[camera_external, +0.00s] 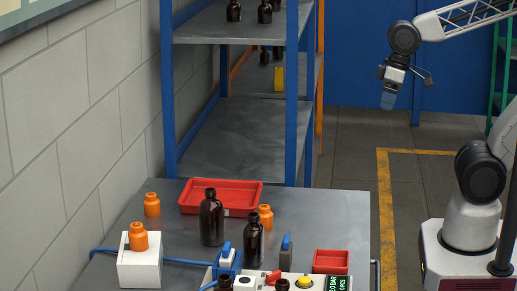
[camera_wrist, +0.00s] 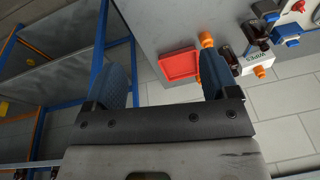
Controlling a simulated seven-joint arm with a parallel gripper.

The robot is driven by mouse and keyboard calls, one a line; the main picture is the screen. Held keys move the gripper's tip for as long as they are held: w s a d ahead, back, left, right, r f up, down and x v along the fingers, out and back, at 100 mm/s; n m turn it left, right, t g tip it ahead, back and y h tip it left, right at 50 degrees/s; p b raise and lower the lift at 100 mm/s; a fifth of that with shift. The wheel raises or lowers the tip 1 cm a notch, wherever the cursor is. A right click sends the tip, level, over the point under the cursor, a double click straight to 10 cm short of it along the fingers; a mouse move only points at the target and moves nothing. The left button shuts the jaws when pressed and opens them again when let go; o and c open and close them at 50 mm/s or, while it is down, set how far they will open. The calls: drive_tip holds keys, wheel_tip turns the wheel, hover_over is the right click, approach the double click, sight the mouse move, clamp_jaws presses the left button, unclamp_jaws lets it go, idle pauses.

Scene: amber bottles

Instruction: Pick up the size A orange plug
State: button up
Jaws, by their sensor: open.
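Three orange plugs show in the external view. One plug (camera_external: 152,204) stands at the back left of the table, one (camera_external: 138,237) sits on a white box (camera_external: 139,268), and one (camera_external: 265,216) stands behind a dark bottle. I cannot tell which is size A. In the wrist view, one orange plug (camera_wrist: 206,40) shows near the right finger and another (camera_wrist: 259,72) by the white box. My gripper (camera_external: 388,99) is raised well away from the table, to its right. Its blue fingers (camera_wrist: 162,62) are wide apart with nothing between them.
Dark bottles (camera_external: 211,218) (camera_external: 253,243) stand mid-table beside the red tray (camera_external: 187,205). A small red bin (camera_external: 331,262), a blue-grey tool (camera_external: 286,252) and a blue cable crowd the front. A blue-framed shelf (camera_external: 291,100) rises behind the table. Floor between table and arm is clear.

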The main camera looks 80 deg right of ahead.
drive_tip(key=w+a+f+m+t+y, duration=0.3)
drive_tip(key=w+a+f+m+y, duration=0.65)
drive_tip(key=w+a+m, duration=0.45)
drive_tip(key=w+f+m+t, duration=0.3)
drive_tip(key=w+f+m, duration=0.4)
drive_tip(key=m+t+h, duration=0.3)
drive_tip(key=m, duration=0.5)
approach(267, 213)
drive_tip(key=shift+w+d+f, duration=0.2)
drive_tip(key=shift+w+f, duration=0.75)
drive_tip(key=shift+x, duration=1.3)
drive_tip(key=shift+x, duration=2.55)
